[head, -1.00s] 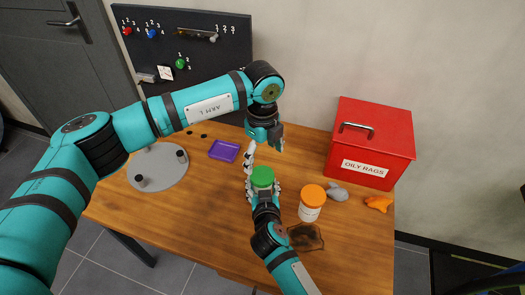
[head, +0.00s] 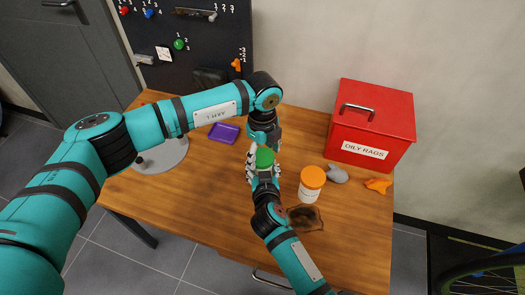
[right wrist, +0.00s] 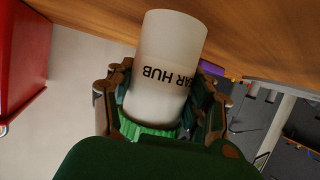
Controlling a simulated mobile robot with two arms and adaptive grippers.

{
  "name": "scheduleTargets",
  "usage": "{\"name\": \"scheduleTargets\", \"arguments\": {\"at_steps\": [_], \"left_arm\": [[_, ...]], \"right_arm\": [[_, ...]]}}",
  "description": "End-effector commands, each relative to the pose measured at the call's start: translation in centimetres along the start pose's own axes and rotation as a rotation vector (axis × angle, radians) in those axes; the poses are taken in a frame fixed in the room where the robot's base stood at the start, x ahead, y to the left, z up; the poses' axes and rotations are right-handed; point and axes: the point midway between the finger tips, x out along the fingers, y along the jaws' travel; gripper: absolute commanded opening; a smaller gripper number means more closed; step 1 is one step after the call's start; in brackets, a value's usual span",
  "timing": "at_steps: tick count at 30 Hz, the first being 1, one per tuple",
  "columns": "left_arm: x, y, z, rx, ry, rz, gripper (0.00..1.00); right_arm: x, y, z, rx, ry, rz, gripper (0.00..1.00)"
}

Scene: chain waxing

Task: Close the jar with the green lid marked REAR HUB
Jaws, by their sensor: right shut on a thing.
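The green lid (head: 265,158) sits at the top of a white jar. The right wrist view shows the jar (right wrist: 165,55), its printing partly readable as "AR HUB", with the lid's ribbed green edge (right wrist: 148,130) at its mouth. I cannot tell how tightly the lid sits. My right gripper (right wrist: 162,95) is shut around the jar near the lid; it also shows in the head view (head: 262,180). My left gripper (head: 264,142) points down right over the lid, touching or nearly so; its fingers are mostly hidden. A large dark green shape fills the wrist view's bottom.
An orange-lidded white jar (head: 311,184) stands close on the right, by a dark stain (head: 305,217). Beyond are a grey object (head: 337,174), an orange one (head: 378,185) and a red OILY RAGS box (head: 370,125). A purple tray (head: 224,133) and grey disc (head: 165,155) lie left.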

Motion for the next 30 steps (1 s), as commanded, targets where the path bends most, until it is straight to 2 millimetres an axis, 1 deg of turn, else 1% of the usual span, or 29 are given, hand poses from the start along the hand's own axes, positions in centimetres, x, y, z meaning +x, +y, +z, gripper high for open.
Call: {"name": "scheduleTargets", "arguments": {"at_steps": [1,2,9,10,14,17,30], "left_arm": [[-0.01,0.00,0.00,0.000,0.000,0.000,0.60],[-0.01,0.00,0.01,0.000,0.000,0.000,0.56],[-0.03,-0.03,0.03,-0.001,0.000,-0.001,0.25],[-0.03,-0.03,0.03,0.000,0.000,-0.001,0.23],[-0.05,-0.06,0.05,0.050,-0.001,-0.002,0.23],[-0.05,-0.06,0.07,0.205,-0.002,-0.003,0.23],[-0.04,-0.10,0.10,1.309,-0.005,-0.003,0.23]], "right_arm": [[0.00,0.00,-0.01,0.000,0.000,0.000,0.00],[0.00,0.00,-0.01,0.000,0.000,0.000,0.00],[-0.01,-0.03,-0.01,0.000,0.000,-0.001,0.00],[-0.01,-0.03,-0.01,0.000,0.000,-0.001,0.00],[-0.02,-0.05,0.00,0.000,0.000,-0.001,0.00],[-0.03,-0.07,0.00,0.000,0.000,-0.001,0.00],[-0.05,-0.13,0.00,0.000,0.000,-0.003,0.00]]}}
